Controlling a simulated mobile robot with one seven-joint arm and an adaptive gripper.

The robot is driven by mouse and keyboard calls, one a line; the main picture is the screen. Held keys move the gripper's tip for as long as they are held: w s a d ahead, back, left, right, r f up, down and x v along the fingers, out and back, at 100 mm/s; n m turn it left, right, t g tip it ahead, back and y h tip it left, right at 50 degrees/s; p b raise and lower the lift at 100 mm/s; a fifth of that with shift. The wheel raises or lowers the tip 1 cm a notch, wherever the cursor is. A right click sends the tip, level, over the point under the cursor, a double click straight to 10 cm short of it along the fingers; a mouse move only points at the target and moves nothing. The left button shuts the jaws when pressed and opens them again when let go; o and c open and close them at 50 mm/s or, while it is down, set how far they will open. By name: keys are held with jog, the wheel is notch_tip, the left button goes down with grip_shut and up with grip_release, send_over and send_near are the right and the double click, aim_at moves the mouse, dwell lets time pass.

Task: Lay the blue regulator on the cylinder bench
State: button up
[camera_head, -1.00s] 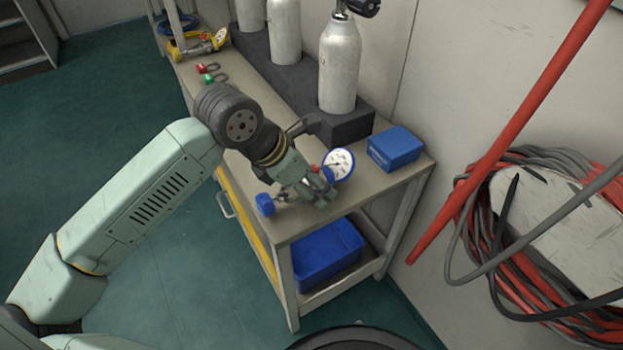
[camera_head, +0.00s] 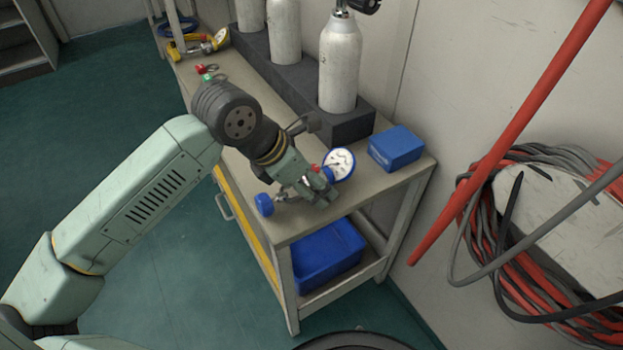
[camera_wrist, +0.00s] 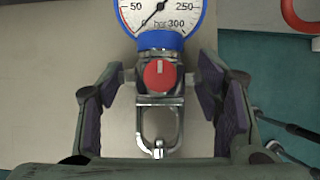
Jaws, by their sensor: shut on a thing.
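A blue box (camera_head: 396,147) stands at the bench's right corner. Grey cylinders (camera_head: 340,65) stand in a dark rack (camera_head: 345,124) along the wall. A yellow regulator (camera_head: 214,42) lies at the far end. A blue bin (camera_head: 328,255) is on the lower shelf. A red pole (camera_head: 510,135) slants at right.

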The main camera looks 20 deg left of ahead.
jog(key=shift+s+f+b, duration=0.15)
jog(key=shift+f+b, duration=0.5)
jog(key=shift+b, duration=0.3)
dwell(0.6)
jog(key=o, duration=1.8)
jog(key=v, duration=1.2)
